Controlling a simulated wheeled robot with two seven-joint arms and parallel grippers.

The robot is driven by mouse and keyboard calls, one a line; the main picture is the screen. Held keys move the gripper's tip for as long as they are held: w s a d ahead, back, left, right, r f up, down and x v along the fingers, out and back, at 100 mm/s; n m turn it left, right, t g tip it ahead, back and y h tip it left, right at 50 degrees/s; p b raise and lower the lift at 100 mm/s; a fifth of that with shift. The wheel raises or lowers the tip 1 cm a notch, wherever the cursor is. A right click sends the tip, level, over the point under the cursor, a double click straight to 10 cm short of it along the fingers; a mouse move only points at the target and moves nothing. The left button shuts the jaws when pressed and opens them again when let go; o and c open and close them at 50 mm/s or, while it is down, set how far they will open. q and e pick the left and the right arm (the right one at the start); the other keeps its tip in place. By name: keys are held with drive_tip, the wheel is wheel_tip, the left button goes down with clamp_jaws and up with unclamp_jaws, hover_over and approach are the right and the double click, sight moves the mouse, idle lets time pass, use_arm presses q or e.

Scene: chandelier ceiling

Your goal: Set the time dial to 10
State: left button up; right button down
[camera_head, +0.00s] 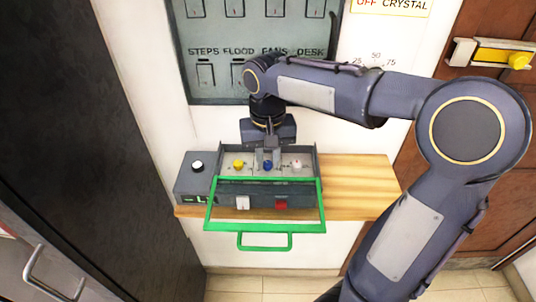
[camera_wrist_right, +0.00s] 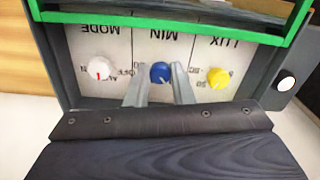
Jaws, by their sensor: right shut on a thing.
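The control box (camera_head: 225,200) sits on a wooden shelf with its green-framed cover (camera_head: 265,227) swung open toward the front. A blue dial (camera_head: 267,165) is in the middle of its panel; in the right wrist view the blue dial (camera_wrist_right: 160,72) is by the upside-down label MIN. My right gripper (camera_head: 267,153) comes down from above, its fingers (camera_wrist_right: 160,82) shut on the blue dial, one on each side. The fingers partly hide the dial's scale, so I cannot read its setting. My left gripper is not in view.
A yellow knob (camera_head: 238,165) marked LUX and a white knob (camera_head: 296,165) marked MODE flank the blue dial. A white switch (camera_head: 242,202) and a red switch (camera_head: 280,203) are on the front. The wooden shelf (camera_head: 362,185) is clear at right.

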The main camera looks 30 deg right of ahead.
sight(268, 164)
drive_tip(key=shift+m, duration=0.3)
idle(0.4)
drive_tip(key=c, duration=1.3)
unclamp_jaws()
drive_tip(key=shift+o, duration=0.2)
wheel_tip(268, 164, up, 8)
drive_tip(key=shift+f+p, duration=0.1)
drive_tip(key=shift+p, duration=0.35)
